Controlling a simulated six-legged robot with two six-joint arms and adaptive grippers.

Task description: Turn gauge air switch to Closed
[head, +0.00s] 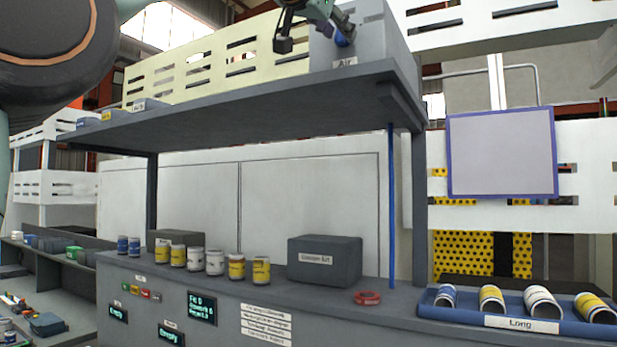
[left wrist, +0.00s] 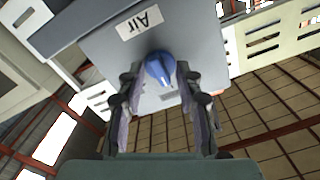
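The air switch is a blue knob (head: 343,38) on the face of a grey box (head: 385,40) labelled "Air", on top of the dark shelf at the upper middle of the head view. In the left wrist view the knob (left wrist: 160,68) shows close up, with the "Air" label (left wrist: 139,22) upside down above it. My left gripper (head: 316,32) is at the box's face. In the left wrist view its fingers (left wrist: 158,76) are apart, one on each side of the knob. Contact is unclear. A small marking beside the knob is unreadable. My right gripper is out of view.
The dark shelf (head: 250,108) runs below the box, with a pale slotted panel (head: 220,65) behind. Below, the counter holds several cans, a grey box (head: 325,262), a red ring (head: 367,297) and a blue tray (head: 430,310) of cans.

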